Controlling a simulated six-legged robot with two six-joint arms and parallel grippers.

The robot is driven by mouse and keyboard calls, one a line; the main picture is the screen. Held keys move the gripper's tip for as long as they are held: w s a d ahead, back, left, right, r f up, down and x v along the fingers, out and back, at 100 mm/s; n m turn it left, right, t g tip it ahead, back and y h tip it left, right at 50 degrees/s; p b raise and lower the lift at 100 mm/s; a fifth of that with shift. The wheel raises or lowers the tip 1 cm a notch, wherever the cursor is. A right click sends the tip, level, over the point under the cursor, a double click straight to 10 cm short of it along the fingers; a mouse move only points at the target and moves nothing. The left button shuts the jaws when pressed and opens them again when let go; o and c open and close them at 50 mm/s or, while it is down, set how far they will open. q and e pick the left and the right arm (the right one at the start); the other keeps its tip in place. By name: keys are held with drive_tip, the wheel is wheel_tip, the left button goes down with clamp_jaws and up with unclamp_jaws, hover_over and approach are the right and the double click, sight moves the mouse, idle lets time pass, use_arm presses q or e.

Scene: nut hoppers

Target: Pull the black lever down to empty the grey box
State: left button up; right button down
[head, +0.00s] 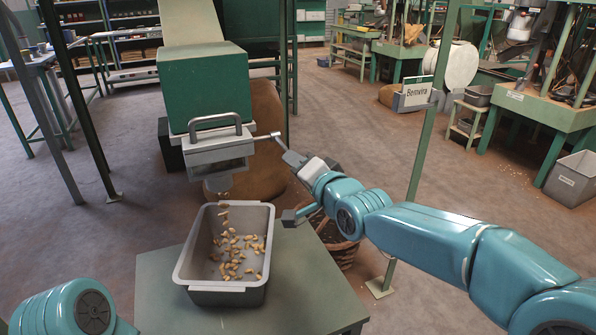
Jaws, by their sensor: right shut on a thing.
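The grey box (217,149) with a curved handle on top sits under the green hopper, left of centre in the head view. A thin lever rod (263,137) sticks out of its right side, sloping towards my right gripper (290,160). My right gripper is shut on the lever's outer end, which is partly hidden by the gripper. Nuts fall from the spout (219,184) under the box. They land in the grey tray (225,297), where many nuts lie scattered. Only a piece of my left arm shows at the lower left; its gripper is out of view.
The tray stands on a green table (305,285). A green hopper (207,85) is above the box. A brown sack (262,150) and a wicker basket (342,250) stand behind. A green post (418,165) rises just beyond my right arm.

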drive_tip(key=shift+f+b, duration=0.35)
drive_tip(key=shift+f, duration=0.5)
drive_tip(key=c, duration=0.8)
unclamp_jaws()
drive_tip(key=shift+d, duration=0.1)
drive_tip(key=shift+o, duration=0.2)
drive_tip(key=shift+r, duration=0.1)
drive_tip(key=shift+s, duration=0.1)
drive_tip(key=p+v, duration=0.2)
drive_tip(key=v, duration=1.4)
